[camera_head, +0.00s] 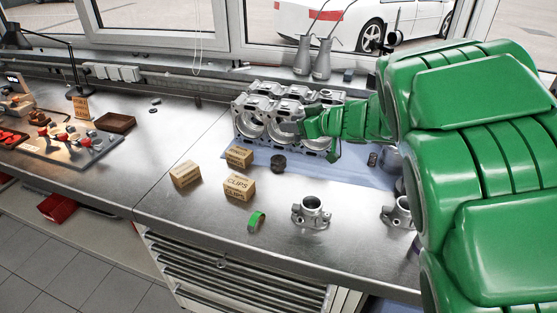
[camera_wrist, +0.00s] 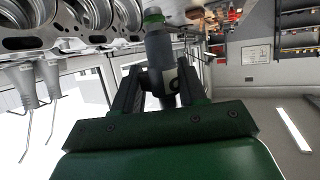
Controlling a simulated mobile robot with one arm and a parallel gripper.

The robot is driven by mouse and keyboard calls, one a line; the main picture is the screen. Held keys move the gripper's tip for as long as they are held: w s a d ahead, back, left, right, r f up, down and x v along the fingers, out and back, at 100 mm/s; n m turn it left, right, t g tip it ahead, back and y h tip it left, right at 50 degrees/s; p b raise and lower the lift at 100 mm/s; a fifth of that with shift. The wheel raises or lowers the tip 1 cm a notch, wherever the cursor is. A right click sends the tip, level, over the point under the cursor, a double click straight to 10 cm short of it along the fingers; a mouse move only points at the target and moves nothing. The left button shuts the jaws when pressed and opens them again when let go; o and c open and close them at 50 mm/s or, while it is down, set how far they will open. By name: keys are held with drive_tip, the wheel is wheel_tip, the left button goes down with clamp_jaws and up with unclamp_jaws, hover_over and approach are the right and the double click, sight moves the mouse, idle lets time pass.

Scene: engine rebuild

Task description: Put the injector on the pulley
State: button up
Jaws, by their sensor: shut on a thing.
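My gripper (camera_head: 308,128) is in front of the engine block, above the blue mat. In the wrist view my gripper (camera_wrist: 160,84) is shut on a grey cylindrical part with a green end, which looks like the injector (camera_wrist: 160,48). The injector points away from the fingers. It is hard to pick out in the head view against the block. A dark round part, perhaps the pulley (camera_head: 278,163), lies on the blue mat, below and left of my gripper in the picture. It is apart from the gripper. Its exact shape is too small to tell.
The engine block (camera_head: 250,122) stands close behind my gripper. A green ring (camera_head: 256,221) and a metal housing (camera_head: 311,212) lie in front. Bare bench (camera_head: 165,140) is at left.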

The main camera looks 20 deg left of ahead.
drive_tip(key=s+a+f+n+g, duration=0.2)
hover_over(275, 158)
drive_tip(key=shift+y, duration=0.4)
drive_tip(key=shift+w+f, duration=0.1)
drive_tip(key=shift+f, duration=6.2)
drive_tip(key=shift+f, duration=0.2)
drive_tip(key=o, duration=1.1)
drive_tip(key=shift+c, duration=0.2)
drive_tip(key=shift+r, duration=0.1)
